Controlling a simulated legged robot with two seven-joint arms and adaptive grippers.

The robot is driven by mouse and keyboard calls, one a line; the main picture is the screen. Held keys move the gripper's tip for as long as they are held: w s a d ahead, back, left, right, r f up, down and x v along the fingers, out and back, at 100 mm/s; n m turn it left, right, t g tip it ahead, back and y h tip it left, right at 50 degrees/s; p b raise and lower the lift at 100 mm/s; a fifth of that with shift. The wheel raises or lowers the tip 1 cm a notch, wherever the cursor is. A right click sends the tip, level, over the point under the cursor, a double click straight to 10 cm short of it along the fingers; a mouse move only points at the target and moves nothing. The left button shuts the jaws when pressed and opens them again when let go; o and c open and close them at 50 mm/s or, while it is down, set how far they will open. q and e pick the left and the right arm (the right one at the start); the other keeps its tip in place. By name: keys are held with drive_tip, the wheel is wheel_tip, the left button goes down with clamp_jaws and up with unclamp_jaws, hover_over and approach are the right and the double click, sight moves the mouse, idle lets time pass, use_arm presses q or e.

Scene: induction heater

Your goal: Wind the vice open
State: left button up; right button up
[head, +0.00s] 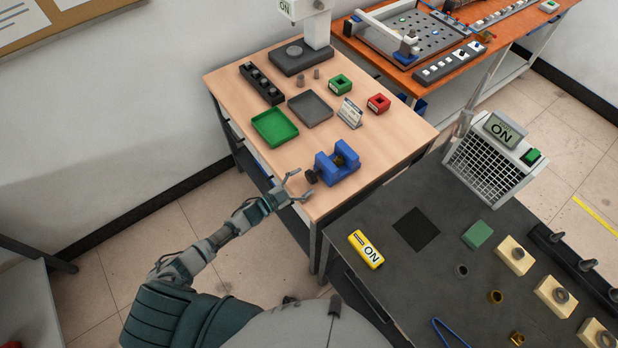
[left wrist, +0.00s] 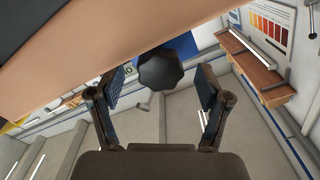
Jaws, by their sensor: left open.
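The blue vice (head: 338,163) stands near the front edge of the wooden table, with a dark knob (head: 311,176) on its left side. My left gripper (head: 293,187) is open beside the knob, a little to its left and at the table's edge. In the left wrist view the dark knob (left wrist: 160,70) lies ahead, between the two open fingers (left wrist: 161,88). A gap shows on each side of it, and part of the blue vice (left wrist: 180,50) shows behind it. My right gripper is in neither view.
The wooden table (head: 235,88) also bears a green tray (head: 275,128), a grey tray (head: 310,109), and a green and a red block. A dark bench (head: 385,275) with a yellow ON box (head: 366,249) stands to the right of my left arm. Floor is free on the left.

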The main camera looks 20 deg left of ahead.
use_arm(q)
drive_tip(key=v, duration=0.8)
drive_tip(key=shift+s+a, duration=0.2)
drive_tip(key=shift+a, duration=0.2)
drive_tip(key=shift+d+f, duration=0.1)
